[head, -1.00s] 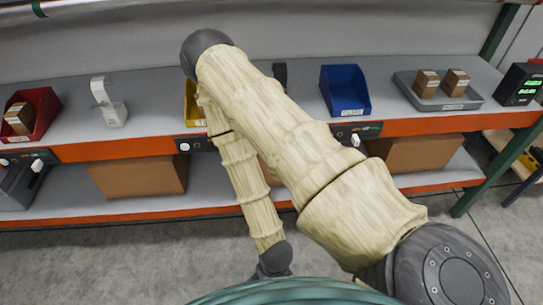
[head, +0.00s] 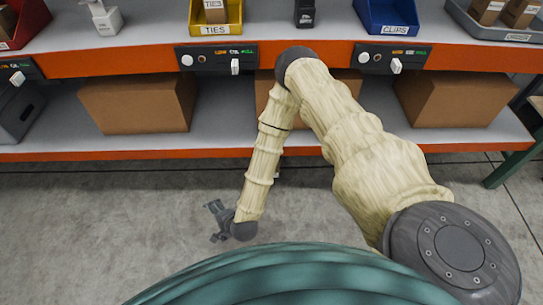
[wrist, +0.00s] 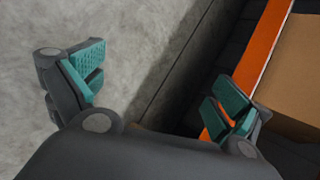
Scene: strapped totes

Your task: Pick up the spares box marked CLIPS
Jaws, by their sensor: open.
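A blue bin (head: 388,14) labelled CLIPS stands on the upper shelf, cut off by the top edge of the head view. Two small brown boxes, a left one (head: 487,10) and a right one (head: 520,12), sit in a grey tray (head: 480,30) at the top right; their labels are too small to read. My gripper (head: 216,220) hangs low over the floor in front of the shelving, well away from the bins. The wrist view shows its fingers (wrist: 157,88) spread apart with nothing between them.
A yellow bin (head: 215,14) labelled TIES holds a small box. A red bin (head: 25,22) and a white device (head: 104,18) are to its left. The shelf's orange front edge (head: 120,60) carries switch panels. Large cartons (head: 140,103) fill the lower shelf. The floor is clear.

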